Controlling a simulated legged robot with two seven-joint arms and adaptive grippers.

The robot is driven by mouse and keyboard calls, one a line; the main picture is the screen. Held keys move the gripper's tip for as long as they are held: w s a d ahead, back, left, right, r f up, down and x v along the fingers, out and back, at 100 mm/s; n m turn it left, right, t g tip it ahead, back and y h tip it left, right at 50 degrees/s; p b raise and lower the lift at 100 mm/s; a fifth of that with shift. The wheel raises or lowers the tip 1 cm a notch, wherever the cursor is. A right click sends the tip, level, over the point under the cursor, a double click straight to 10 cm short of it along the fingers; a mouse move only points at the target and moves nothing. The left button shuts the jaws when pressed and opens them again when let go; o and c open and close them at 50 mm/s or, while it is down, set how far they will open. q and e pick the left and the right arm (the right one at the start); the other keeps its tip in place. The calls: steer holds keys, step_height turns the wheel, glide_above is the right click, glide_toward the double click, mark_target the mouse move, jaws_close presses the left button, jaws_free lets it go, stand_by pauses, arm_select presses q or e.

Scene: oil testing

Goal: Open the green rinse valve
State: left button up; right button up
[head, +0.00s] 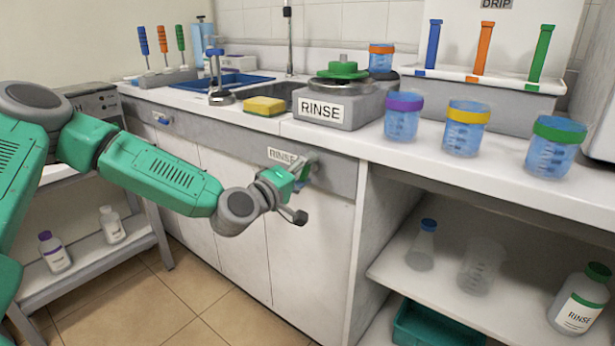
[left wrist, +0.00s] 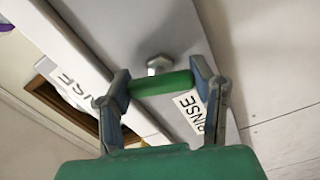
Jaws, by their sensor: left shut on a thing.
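The green rinse valve's handle is a short green bar (left wrist: 162,84) in front of a grey metal stem (left wrist: 159,64) on the grey front panel. My left gripper (left wrist: 158,82) is shut on this bar, one finger at each end. In the head view my left gripper (head: 300,188) is at the counter's front panel, just beside the RINSE label (head: 283,156). There the gripper hides most of the valve. The label also shows in the left wrist view (left wrist: 190,112), right of the bar. My right gripper is not in view.
Above, on the counter, stand a grey RINSE box (head: 322,110), a yellow sponge (head: 263,106) and several lidded cups, including a purple-lidded one (head: 402,118). An open shelf (head: 470,272) with bottles is at right. The floor (head: 165,295) below my left arm is clear.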

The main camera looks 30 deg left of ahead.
arm_select(q)
steer(key=shift+a+n+b, duration=0.15)
steer(key=shift+n+b, duration=0.25)
steer(key=shift+n, duration=0.45)
steer(key=shift+a+n+b, duration=0.15)
steer(key=shift+n+b, duration=0.2)
steer(key=shift+n, duration=0.5)
steer(key=o, duration=1.2)
steer(key=shift+f, duration=0.1)
steer(key=shift+a, duration=0.15)
